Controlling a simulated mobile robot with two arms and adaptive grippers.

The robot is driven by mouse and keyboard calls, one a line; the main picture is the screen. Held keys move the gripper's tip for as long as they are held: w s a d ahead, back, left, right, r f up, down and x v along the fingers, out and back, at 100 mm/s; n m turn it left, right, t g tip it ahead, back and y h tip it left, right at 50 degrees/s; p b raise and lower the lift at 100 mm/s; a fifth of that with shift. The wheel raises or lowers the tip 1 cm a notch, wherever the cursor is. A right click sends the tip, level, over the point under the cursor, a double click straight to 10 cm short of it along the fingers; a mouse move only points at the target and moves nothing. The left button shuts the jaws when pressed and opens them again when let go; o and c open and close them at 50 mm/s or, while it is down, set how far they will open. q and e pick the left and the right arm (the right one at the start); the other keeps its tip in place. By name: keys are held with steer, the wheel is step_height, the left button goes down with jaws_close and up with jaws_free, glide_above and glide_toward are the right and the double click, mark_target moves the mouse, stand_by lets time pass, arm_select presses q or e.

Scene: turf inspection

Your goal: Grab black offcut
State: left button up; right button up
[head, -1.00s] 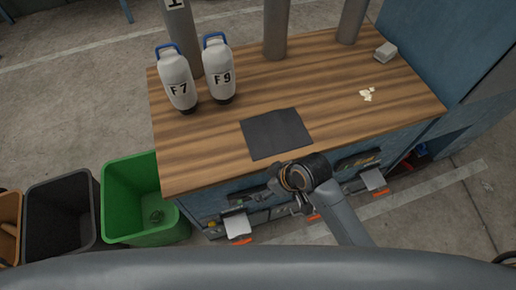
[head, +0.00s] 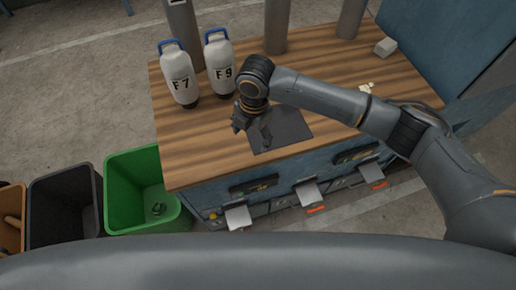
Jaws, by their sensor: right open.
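The black offcut (head: 288,127) is a dark flat square lying on the wooden worktop (head: 195,150), near its front edge. My right gripper (head: 252,137) is open above the offcut's left side, its fingers pointing down. The gripper and wrist hide part of the offcut's left and far edges. I cannot tell whether the fingertips touch it. My left gripper is not in view.
Two white bottles, F 7 (head: 180,78) and F 9 (head: 219,66), stand left of my wrist. Grey posts rise at the back. A small pale block (head: 386,46) lies at the back right. Green (head: 120,180) and black (head: 50,200) bins stand on the floor at left.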

steer(key=w+d, duration=0.2)
steer(key=b, duration=0.8)
glide_above(259, 152)
steer(key=shift+n+h, duration=0.4)
steer(key=f, duration=0.7)
steer(key=shift+w+a, duration=0.15)
steer(key=shift+w, duration=0.1)
steer(key=shift+f, duration=1.05)
steer(key=shift+f, duration=0.15)
steer(key=shift+f, duration=0.3)
steer(key=c, duration=0.5)
steer(key=shift+s, duration=0.25)
steer(key=c, duration=0.4)
